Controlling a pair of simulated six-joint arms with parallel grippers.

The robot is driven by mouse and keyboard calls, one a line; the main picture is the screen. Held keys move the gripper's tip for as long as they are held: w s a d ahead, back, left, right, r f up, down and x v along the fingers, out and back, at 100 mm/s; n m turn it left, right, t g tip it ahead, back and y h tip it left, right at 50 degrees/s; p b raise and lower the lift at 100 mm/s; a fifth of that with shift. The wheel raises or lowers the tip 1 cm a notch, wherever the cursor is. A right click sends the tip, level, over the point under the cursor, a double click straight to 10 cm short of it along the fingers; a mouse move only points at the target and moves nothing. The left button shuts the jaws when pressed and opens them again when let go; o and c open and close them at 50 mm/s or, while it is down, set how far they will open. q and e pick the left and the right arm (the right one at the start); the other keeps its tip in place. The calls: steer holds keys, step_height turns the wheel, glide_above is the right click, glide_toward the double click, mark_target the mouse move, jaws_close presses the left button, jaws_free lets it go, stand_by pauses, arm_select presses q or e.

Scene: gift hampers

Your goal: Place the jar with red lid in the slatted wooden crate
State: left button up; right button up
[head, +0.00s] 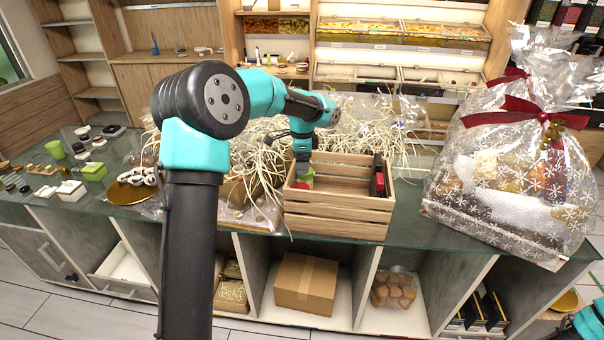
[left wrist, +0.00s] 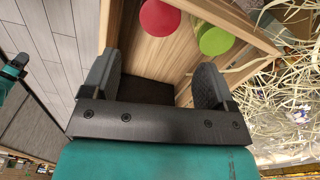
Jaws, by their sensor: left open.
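The slatted wooden crate (head: 335,222) stands on the glass counter in the middle of the head view. The jar's red lid (head: 301,187) shows inside its left end, and as a red disc (left wrist: 160,17) in the left wrist view. A green round lid (left wrist: 216,40) is beside it, also inside the crate. The jar's body is hidden. My left gripper (head: 302,168) hangs over the crate's left end. In the left wrist view its fingers (left wrist: 155,88) are spread, with neither lid between them. My right gripper is out of view.
A dark box with red (head: 377,176) stands at the crate's right end; the crate's middle looks clear. Pale shredded filler (head: 260,165) lies to the left and behind. A wrapped hamper with a red bow (head: 510,165) stands at the right. Small items crowd the counter's left.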

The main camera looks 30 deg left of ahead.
arm_select(q)
steer(key=shift+r, duration=0.85)
